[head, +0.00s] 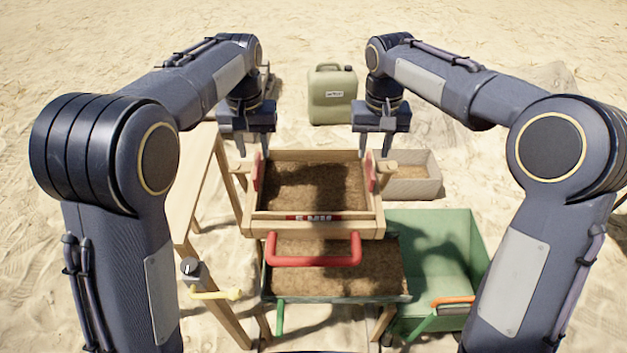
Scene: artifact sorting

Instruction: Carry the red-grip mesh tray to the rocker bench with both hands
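The red-grip mesh tray (315,156) is a wooden-framed box of brown soil in the middle of the head view, with a red pad on each side wall. A red bar handle (313,261) shows below its front; I cannot tell which part it belongs to. My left gripper (253,146) is over the tray's far left corner, fingers apart. My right gripper (375,146) is over the far right corner, fingers apart. Neither visibly clamps the tray; fingertip contact is unclear. A wooden frame (195,190) with legs stands at the left; I cannot tell whether it is the rocker bench.
A second soil-filled tray (390,272) with a green handle lies below and in front. A green bin (455,235) stands at the right, with a pale box (428,188) behind it. A green jerrycan (332,100) stands on the sand at the back.

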